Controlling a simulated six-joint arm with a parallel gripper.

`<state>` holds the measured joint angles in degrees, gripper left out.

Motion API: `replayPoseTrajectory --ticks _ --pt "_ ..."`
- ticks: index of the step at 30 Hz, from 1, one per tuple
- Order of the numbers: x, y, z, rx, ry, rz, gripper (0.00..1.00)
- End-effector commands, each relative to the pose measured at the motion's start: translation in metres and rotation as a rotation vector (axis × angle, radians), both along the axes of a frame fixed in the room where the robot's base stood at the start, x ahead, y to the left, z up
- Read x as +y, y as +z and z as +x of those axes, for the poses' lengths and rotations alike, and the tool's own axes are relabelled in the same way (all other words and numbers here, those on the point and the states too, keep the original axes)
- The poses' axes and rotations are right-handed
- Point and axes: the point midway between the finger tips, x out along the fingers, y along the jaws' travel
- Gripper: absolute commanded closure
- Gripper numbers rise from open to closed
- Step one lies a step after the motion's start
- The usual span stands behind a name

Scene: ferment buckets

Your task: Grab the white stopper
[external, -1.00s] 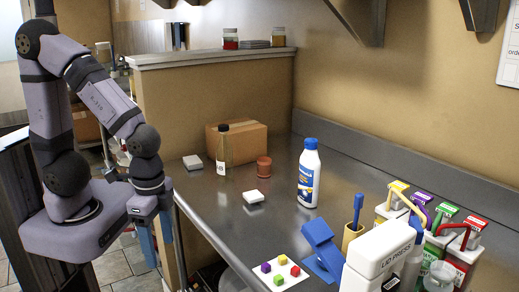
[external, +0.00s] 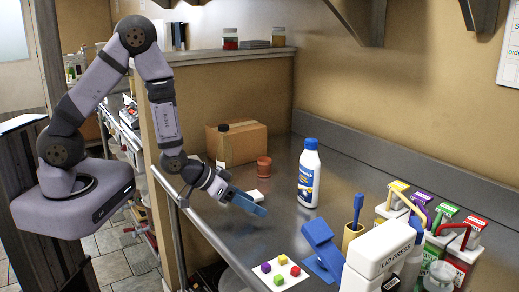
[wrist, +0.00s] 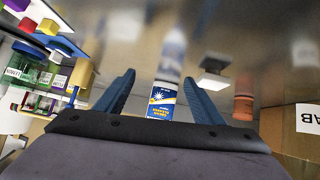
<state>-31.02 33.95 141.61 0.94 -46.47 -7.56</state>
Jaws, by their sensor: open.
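A small, flat white square piece, which looks like the white stopper (external: 259,196), lies on the steel counter. In the external view my gripper (external: 250,203) is in front of it and covers part of it. In the wrist view the white piece (wrist: 213,80) shows beyond the right finger, off to the right of the gap. My gripper's blue fingers (wrist: 158,82) are apart, with nothing held between them. I cannot tell the exact height of the fingers above the counter.
A white-and-blue bottle (external: 309,175) stands right of the gripper. A reddish-brown jar (external: 264,167), a dark-capped bottle (external: 222,150) and a cardboard box (external: 245,142) are behind. A blue holder (external: 322,245), colored cubes (external: 281,260) and a lidded white container (external: 378,255) stand at front right.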

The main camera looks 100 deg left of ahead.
Motion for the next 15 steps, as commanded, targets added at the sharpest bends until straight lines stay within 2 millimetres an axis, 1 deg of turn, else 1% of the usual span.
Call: replayPoseTrajectory --ticks 1,4,5,6,9,12,13,15 --pt "0.016 0.004 -0.005 -0.039 0.041 0.015 0.38" --pt "0.044 0.013 -0.012 -0.133 0.107 0.062 0.38" --pt "0.050 0.004 -0.019 -0.138 0.110 0.083 0.38" --pt "0.058 0.001 -0.025 -0.152 0.112 0.110 0.38" --pt "0.071 -0.002 -0.038 -0.184 0.121 0.164 0.38" --pt "0.078 -0.004 -0.047 -0.206 0.129 0.204 0.38" --pt "0.078 -0.012 -0.051 -0.199 0.118 0.214 0.38" --pt "0.077 -0.019 -0.055 -0.185 0.097 0.236 0.38"
